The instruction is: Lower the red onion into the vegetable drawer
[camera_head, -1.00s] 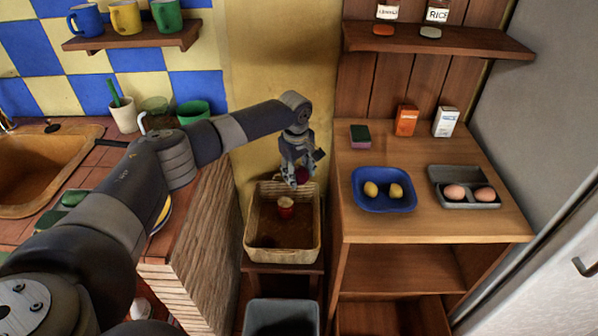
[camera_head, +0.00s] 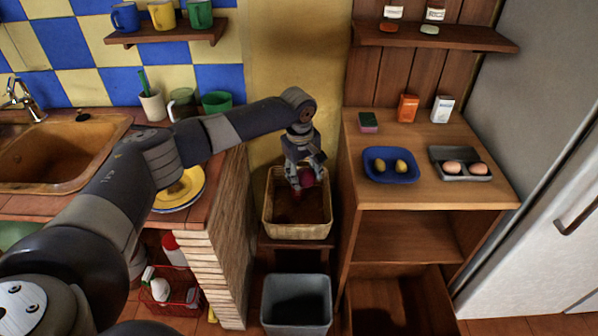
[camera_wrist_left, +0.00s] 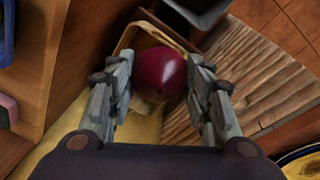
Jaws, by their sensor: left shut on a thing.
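My left gripper (camera_head: 305,180) is shut on the dark red onion (camera_head: 308,178), held in front of the yellow wall and over the wicker basket (camera_head: 297,232) in the head view. In the left wrist view the onion (camera_wrist_left: 160,74) sits between both fingers of the left gripper (camera_wrist_left: 160,85), with part of the basket's rim (camera_wrist_left: 124,42) behind it. An open wooden compartment, perhaps the vegetable drawer (camera_head: 400,300), shows low in the cabinet at the right; its inside is dark. My right gripper is not in view.
The wooden cabinet (camera_head: 430,197) stands right of the basket, with a blue tray (camera_head: 388,178) and an egg holder (camera_head: 460,175) on top. A grey bin (camera_head: 297,312) stands in front. The brick counter (camera_head: 215,275) is at the left.

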